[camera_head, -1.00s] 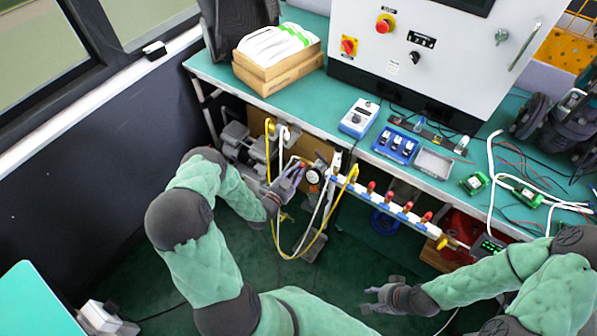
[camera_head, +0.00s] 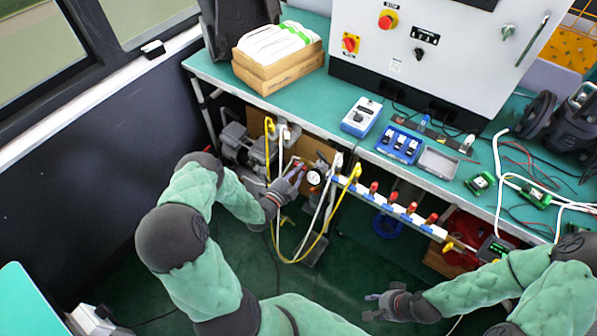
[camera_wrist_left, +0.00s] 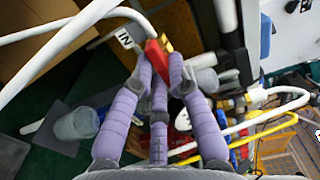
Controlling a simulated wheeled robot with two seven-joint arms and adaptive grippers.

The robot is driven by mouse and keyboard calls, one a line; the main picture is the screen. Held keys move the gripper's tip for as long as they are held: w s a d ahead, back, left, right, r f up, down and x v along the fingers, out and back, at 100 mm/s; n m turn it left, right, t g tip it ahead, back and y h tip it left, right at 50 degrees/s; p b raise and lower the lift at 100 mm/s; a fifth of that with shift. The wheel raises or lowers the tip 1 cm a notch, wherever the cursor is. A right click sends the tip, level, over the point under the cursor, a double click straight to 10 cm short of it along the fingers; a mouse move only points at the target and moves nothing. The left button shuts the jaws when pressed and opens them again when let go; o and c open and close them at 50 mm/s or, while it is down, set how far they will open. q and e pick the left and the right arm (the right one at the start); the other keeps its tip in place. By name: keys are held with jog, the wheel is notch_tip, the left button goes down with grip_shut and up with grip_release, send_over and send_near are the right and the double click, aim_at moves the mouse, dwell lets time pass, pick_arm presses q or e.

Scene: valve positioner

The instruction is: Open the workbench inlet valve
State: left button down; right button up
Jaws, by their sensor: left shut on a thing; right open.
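In the left wrist view, a red valve handle (camera_wrist_left: 156,55) with a brass part beside it sits between the fingertips of my left gripper (camera_wrist_left: 158,68). A white tag reading "IN" (camera_wrist_left: 125,38) is next to it. In the head view, my left gripper (camera_head: 294,174) is under the bench edge, left of a round gauge (camera_head: 315,177), shut on the red handle, which the fingers largely hide. My right gripper (camera_head: 376,307) is open and empty, low in front of the bench, apart from everything.
A manifold (camera_head: 400,212) with several red-topped valves runs right from the gauge along the bench front. Yellow (camera_head: 327,222) and white hoses hang beside my left gripper. The green workbench (camera_head: 295,105) carries boxes, a control cabinet (camera_head: 430,60) and small devices. The floor below is mostly clear.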

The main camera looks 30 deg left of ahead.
dwell(0.3)
pick_arm(q)
jog(key=c, duration=1.2)
grip_release()
jog(key=s, duration=1.2)
jog(key=shift+a, duration=0.45)
